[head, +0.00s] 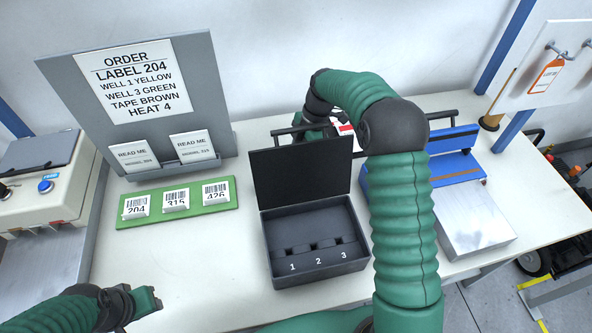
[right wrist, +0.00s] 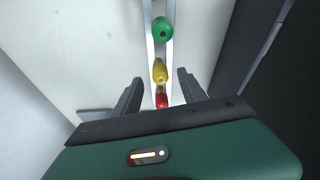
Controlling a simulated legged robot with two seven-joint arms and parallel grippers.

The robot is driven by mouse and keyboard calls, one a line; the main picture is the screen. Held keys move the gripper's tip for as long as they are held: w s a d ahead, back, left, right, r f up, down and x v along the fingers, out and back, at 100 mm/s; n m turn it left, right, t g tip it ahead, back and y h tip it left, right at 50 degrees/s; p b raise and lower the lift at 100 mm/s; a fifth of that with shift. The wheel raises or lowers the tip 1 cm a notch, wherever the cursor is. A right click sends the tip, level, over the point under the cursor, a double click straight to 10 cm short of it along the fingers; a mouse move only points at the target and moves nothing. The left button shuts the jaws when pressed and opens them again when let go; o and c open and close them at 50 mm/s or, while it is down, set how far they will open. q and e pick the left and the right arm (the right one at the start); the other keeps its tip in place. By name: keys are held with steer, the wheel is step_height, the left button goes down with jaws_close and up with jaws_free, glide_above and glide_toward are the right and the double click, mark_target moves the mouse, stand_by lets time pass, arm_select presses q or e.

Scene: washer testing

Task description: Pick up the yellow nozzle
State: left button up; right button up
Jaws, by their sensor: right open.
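The yellow nozzle (right wrist: 160,72) sits in a row on a narrow pale rack (right wrist: 150,48) in the right wrist view, between a green nozzle (right wrist: 162,30) and a red nozzle (right wrist: 161,99). My right gripper (right wrist: 158,84) is open, with one finger on each side of the row around the yellow and red nozzles. Gaps show between the fingers and the nozzles. In the head view my right gripper (head: 316,130) is behind the black box's lid, and I cannot make out the nozzles there. My left gripper (head: 145,299) is low at the left over the table; its jaw state is unclear.
An open black box (head: 315,268) with wells 1, 2 and 3 stands mid-table. A green label board (head: 160,214), an order sign (head: 140,80) and a blue-and-silver device (head: 475,222) surround it.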

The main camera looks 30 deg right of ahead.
steer(key=shift+x, duration=1.2)
steer(key=shift+r, duration=0.1)
jaws_close()
